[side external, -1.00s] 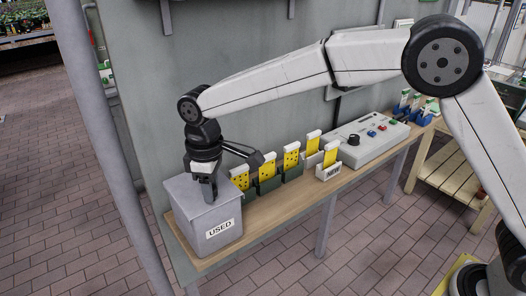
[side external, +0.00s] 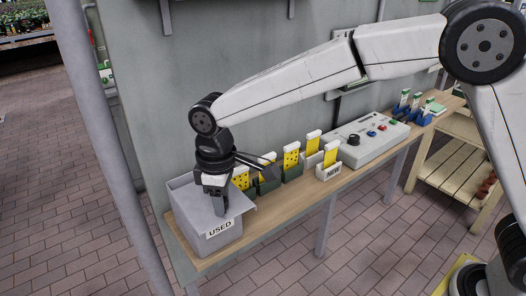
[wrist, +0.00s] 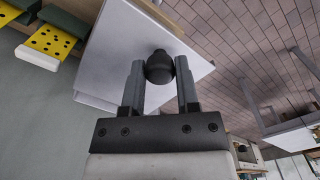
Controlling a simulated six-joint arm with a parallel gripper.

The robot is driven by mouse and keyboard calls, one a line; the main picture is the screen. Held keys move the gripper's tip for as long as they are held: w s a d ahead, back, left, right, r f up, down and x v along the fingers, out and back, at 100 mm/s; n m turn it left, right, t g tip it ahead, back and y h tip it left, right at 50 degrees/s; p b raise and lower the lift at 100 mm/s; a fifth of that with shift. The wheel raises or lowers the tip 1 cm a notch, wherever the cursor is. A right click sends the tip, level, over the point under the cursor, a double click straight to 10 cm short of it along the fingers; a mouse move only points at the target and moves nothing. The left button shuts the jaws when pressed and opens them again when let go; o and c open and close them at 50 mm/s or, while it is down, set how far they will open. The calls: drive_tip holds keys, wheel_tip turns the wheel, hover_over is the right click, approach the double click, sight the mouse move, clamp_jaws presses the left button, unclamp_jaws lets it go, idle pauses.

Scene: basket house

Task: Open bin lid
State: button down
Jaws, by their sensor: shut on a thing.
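The grey bin (side external: 194,233) labelled USED stands at the left end of the wooden shelf. Its flat light-grey lid (side external: 239,204) sits shifted to the right, with a corner jutting past the bin's right side. In the wrist view the lid (wrist: 112,55) has a round black knob (wrist: 159,67) between my two fingers. My gripper (side external: 219,207) is above the lid and shut on this knob; it also shows in the wrist view (wrist: 160,78). In the side view my fingers hide the knob, and the bin's inside cannot be made out.
Yellow dotted cards (side external: 291,160) stand in dark holders just right of the bin. Beyond them are a white holder marked NEW (side external: 329,171) and a grey control box (side external: 365,145). A wall (side external: 250,60) rises behind the shelf; the floor in front (side external: 285,250) is clear.

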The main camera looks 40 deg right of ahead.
drive_tip(key=s, duration=0.7)
drive_tip(key=shift+s, duration=0.25)
drive_tip(key=shift+r, duration=0.1)
drive_tip(key=shift+c, duration=1.7)
unclamp_jaws()
wheel_tip(320, 180, up, 8)
drive_tip(key=shift+f, duration=0.2)
